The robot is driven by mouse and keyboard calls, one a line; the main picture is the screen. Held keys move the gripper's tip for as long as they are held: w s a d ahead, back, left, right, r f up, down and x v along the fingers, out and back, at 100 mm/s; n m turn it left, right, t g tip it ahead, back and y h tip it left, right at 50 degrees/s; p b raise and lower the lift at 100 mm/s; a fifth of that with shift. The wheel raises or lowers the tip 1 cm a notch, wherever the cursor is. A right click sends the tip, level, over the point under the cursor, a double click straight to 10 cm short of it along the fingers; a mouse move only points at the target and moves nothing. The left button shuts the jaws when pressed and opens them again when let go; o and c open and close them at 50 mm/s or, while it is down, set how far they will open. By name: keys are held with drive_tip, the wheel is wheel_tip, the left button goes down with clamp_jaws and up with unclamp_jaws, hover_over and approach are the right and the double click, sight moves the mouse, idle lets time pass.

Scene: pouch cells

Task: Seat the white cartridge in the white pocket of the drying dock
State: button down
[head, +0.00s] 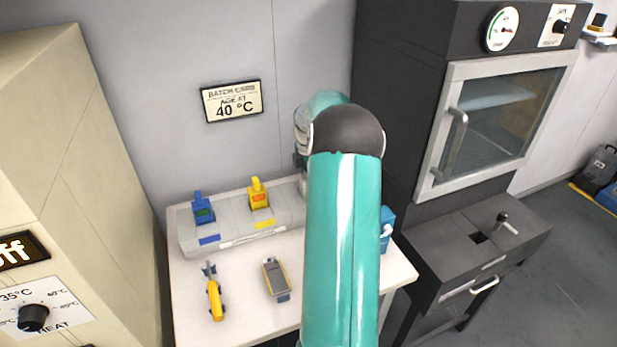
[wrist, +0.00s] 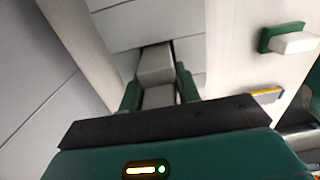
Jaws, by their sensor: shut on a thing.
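My gripper (wrist: 158,88) is shut on the white cartridge (wrist: 156,68), a pale block between its two green fingers in the wrist view. The far end of the cartridge meets a pale grey panelled surface with dark seams; I cannot tell whether it is in a pocket. In the head view the drying dock (head: 235,238) is a long pale block on the table, with a blue cartridge (head: 203,210) and a yellow cartridge (head: 259,195) standing in it. My arm covers the dock's right end, my gripper and the white pocket there.
The white table (head: 185,300) carries a yellow tool (head: 214,298) and a grey device with yellow edges (head: 275,277) in front of the dock. A blue object (head: 388,228) shows right of my arm. A dark oven cabinet (head: 460,130) stands right, a beige cabinet (head: 50,130) left.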

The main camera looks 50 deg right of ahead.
drive_tip(key=c, duration=0.9)
unclamp_jaws()
wheel_tip(320, 180, up, 14)
drive_tip(key=shift+f, duration=0.1)
drive_tip(key=w+a+r+m+t+h, duration=0.15)
drive_tip(key=a+r, duration=0.25)
drive_tip(key=a, duration=0.9)
drive_tip(key=a+r+m+t, duration=0.1)
drive_tip(key=a+r+m, duration=0.3)
drive_tip(key=a, duration=1)
drive_tip(key=s+a+f+m+t, duration=0.1)
drive_tip(key=s+a+m, duration=0.1)
drive_tip(key=s+a, duration=0.3)
drive_tip(key=s+a+f+m+t+y, duration=0.1)
drive_tip(key=s+a+m, duration=0.1)
drive_tip(key=s+a, duration=0.3)
drive_tip(key=s+a+f+m+t, duration=0.1)
drive_tip(key=s+a, duration=0.4)
drive_tip(key=a, duration=0.6)
drive_tip(key=shift+s+a+f+m+y, duration=0.2)
drive_tip(key=shift+a+f+m+y, duration=0.1)
drive_tip(key=shift+f+m, duration=0.25)
